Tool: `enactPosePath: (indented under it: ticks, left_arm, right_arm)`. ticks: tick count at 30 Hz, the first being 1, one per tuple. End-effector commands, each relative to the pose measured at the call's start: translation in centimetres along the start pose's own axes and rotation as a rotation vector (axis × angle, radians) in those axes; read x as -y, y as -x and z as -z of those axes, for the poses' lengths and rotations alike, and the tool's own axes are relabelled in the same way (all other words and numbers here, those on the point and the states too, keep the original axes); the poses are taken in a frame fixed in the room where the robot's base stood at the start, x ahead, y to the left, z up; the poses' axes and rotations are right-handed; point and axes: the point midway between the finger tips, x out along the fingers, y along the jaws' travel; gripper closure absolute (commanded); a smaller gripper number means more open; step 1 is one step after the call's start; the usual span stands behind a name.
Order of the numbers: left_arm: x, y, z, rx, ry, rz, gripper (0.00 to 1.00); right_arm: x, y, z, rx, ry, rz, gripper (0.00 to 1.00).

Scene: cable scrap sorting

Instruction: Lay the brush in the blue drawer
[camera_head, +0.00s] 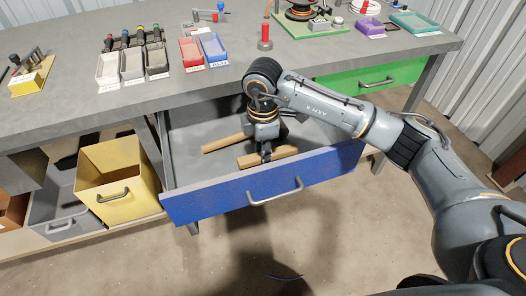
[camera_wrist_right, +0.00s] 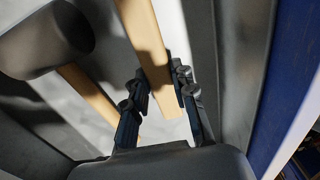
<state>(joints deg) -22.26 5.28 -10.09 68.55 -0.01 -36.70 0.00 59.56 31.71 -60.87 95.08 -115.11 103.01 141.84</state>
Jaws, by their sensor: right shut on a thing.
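The blue drawer (camera_head: 270,190) is pulled out under the workbench. My right gripper (camera_head: 266,158) reaches down inside it and is shut on a light wooden piece, which I take to be the brush (camera_head: 285,153). The brush lies low inside the drawer; I cannot tell whether it touches the floor of it. In the right wrist view the fingers (camera_wrist_right: 162,105) are on both sides of the wooden brush (camera_wrist_right: 146,40); no bristles show. My left gripper is not in view.
A second wooden handle (camera_head: 222,144) lies in the drawer to the left; in the right wrist view a dark rounded head (camera_wrist_right: 45,40) is beside it. A yellow bin (camera_head: 117,175) stands left of the drawer. A green drawer (camera_head: 370,78) is at the right. Trays line the bench.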

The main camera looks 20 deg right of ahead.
Motion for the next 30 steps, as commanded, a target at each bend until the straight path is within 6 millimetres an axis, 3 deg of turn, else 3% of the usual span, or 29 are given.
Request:
enactPosePath:
  ticks: [2, 3, 6, 17, 30]
  left_arm:
    - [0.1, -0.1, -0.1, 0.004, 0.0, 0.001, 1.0]
    - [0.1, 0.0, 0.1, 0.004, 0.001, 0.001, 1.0]
    - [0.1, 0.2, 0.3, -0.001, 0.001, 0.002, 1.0]
    - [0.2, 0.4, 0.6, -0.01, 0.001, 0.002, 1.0]
    - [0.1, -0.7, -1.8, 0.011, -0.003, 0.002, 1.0]
  right_arm:
    - [0.0, -0.2, 0.0, 0.0, 0.0, 0.0, 1.0]
    - [0.0, -0.2, 0.0, 0.0, 0.0, 0.0, 0.68]
    - [0.0, -0.2, 0.0, 0.0, 0.0, 0.0, 0.52]
    - [0.0, 0.2, 0.0, 0.0, 0.0, 0.0, 0.52]
    - [-0.1, 6.8, 0.0, -0.001, 0.0, -0.002, 0.52]
